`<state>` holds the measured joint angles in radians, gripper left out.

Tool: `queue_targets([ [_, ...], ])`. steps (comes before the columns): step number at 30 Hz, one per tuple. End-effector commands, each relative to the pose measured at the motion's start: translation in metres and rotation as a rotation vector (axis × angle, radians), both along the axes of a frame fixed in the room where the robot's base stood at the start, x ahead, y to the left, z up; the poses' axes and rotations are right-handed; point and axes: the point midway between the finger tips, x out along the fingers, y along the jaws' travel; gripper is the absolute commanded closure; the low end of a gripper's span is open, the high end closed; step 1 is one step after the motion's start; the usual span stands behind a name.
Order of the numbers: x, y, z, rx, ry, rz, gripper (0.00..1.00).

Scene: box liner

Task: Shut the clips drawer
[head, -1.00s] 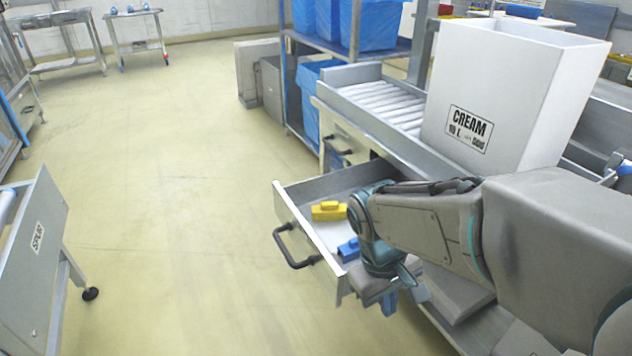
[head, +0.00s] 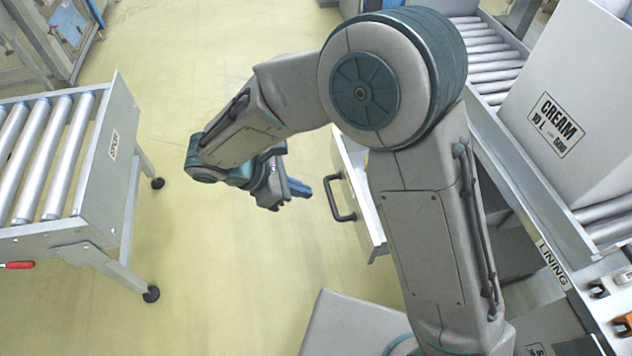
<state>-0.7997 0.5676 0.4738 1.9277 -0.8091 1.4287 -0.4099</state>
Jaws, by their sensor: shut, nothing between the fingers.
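The clips drawer (head: 368,222) stands open from the unit on the right, its pale front facing left. Its black bar handle (head: 338,203) sticks out on the left side. My arm passes over the drawer and hides most of its inside, so its contents do not show. My gripper (head: 306,190) is shut and empty. It is left of the drawer front, its blue fingers pointing right towards the handle with a small gap in the picture. I cannot tell its height against the handle.
A roller conveyor stand (head: 55,160) marked SPUR stands at the left. The roller line at the right carries a white CREAM box (head: 585,110) above a rail marked LINING (head: 551,265). Open yellowish floor (head: 235,270) lies between the stand and the drawer.

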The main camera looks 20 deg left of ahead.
Motion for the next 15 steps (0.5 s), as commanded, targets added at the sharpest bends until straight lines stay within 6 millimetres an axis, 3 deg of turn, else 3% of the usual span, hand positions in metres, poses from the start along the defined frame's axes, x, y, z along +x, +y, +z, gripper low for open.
queue_targets([
  [12,0.031,-0.053,-0.064,-0.001,0.002,-0.003,1.00],
  [15,0.040,-0.067,-0.059,0.003,-0.002,-0.004,1.00],
])
